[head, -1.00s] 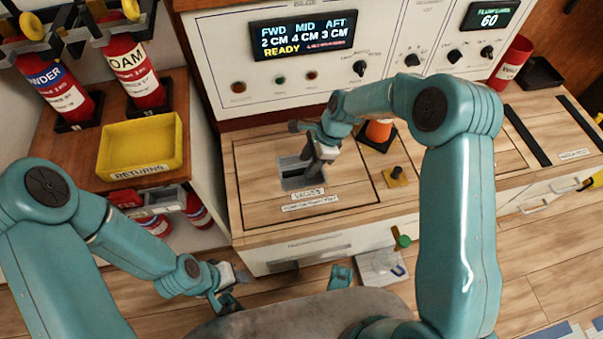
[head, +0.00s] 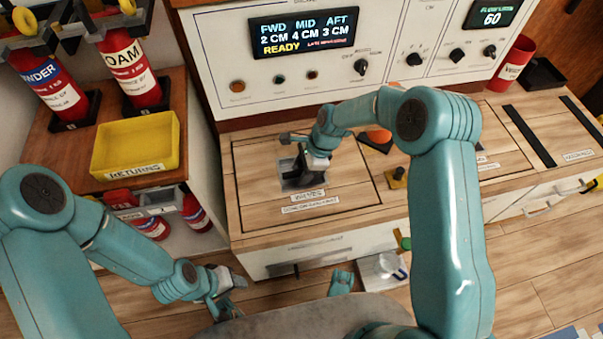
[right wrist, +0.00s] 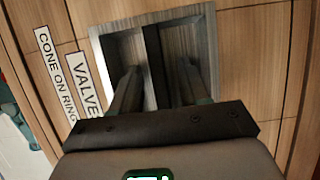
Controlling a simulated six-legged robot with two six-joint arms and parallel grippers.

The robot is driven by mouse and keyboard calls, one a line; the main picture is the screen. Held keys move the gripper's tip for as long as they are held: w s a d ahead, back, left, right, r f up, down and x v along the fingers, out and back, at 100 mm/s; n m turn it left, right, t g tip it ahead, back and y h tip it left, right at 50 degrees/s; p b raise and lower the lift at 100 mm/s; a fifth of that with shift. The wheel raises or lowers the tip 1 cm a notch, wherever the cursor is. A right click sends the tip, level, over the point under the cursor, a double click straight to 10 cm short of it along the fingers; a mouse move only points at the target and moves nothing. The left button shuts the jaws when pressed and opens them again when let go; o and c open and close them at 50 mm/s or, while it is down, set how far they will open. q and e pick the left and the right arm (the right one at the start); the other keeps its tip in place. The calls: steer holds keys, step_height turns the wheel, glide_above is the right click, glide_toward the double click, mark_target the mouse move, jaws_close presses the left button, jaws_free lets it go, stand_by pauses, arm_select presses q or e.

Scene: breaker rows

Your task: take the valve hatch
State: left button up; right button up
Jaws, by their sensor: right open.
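The valve hatch (head: 345,187) is a light wooden panel set in the counter, framed by a dark seam and marked with VALVES labels. It lies flat. A grey recess (head: 290,182) with a dark bar across it is cut into it. My right gripper (head: 307,172) is at this recess. In the right wrist view its open fingers (right wrist: 157,85) reach into the recess, one on each side of the bar (right wrist: 154,60), and are not closed on it. My left gripper (head: 228,285) hangs low, left of the cabinet front, away from the hatch; its jaw opening is unclear.
An orange cone (head: 378,136) stands behind my right forearm. A brass fitting (head: 397,176) is right of the hatch. The panel (head: 225,60) rises behind. A yellow RETURNS tray (head: 137,147) and extinguishers (head: 130,70) are at left. A red cup (head: 512,62) is at far right.

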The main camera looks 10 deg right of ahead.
jaws_close()
stand_by(1.2)
steer(key=shift+r, duration=0.1)
